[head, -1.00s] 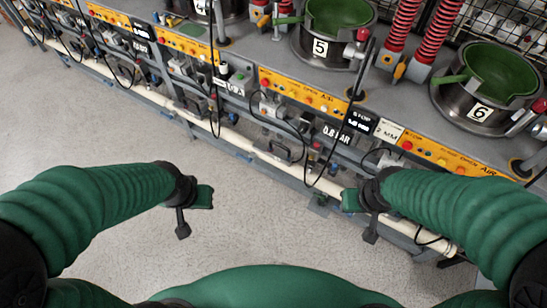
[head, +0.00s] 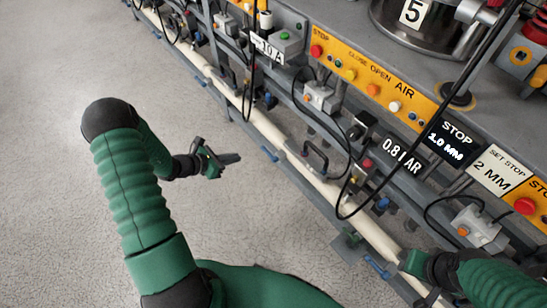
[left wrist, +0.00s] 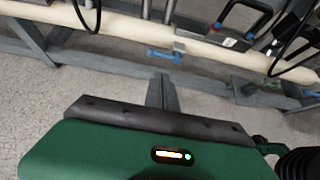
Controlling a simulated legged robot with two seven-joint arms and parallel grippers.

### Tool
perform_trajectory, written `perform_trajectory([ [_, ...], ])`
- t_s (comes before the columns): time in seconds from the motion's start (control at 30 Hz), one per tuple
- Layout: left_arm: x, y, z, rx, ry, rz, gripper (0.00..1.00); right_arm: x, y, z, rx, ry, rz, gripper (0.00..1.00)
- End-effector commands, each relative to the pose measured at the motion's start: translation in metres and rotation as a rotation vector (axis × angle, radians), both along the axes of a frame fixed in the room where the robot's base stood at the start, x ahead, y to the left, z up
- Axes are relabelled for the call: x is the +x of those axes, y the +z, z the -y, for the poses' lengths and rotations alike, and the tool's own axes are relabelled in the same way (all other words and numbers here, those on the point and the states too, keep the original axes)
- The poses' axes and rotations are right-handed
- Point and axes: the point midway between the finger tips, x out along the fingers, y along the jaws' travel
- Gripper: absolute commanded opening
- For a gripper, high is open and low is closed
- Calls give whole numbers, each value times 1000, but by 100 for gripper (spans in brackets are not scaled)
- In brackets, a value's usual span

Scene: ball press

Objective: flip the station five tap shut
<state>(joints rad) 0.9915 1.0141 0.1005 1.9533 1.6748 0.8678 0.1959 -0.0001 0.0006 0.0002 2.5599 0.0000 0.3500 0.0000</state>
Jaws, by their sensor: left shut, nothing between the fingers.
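Station five's pot with its "5" plate (head: 413,11) stands at the top of the head view. Below its orange panel (head: 372,82) runs a cream pipe (head: 328,196) with small blue tap handles. One blue handle (head: 268,153) is nearest my left gripper; another blue handle (head: 377,266) is lower right. I cannot tell which is station five's. My left gripper (head: 230,159) is shut and empty, short of the pipe. The left wrist view shows its fingers (left wrist: 163,92) pointing toward a blue handle (left wrist: 164,55), apart from it. My right gripper (head: 416,262) is partly in view; its fingers are unclear.
A dark loop handle (head: 316,157), black hoses and a "0.8 BAR" sign (head: 402,156) crowd the rack beside the pipe. A grey rail (head: 318,213) runs along its foot. The floor (head: 60,210) at left is clear.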

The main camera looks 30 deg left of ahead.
Motion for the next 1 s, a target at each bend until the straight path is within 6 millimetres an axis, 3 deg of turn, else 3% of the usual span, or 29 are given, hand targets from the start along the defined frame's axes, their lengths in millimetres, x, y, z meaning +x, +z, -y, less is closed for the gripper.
perform_trajectory([
  [0.47, 10, -10, 2, -5, 9, 0, 0, 0, -6, 0, 0, 0, 1, 36],
  [1.0, 94, -72, 38, -3, 8, 1, 0, 0, -54, 0, 0, 0, 0, 36],
])
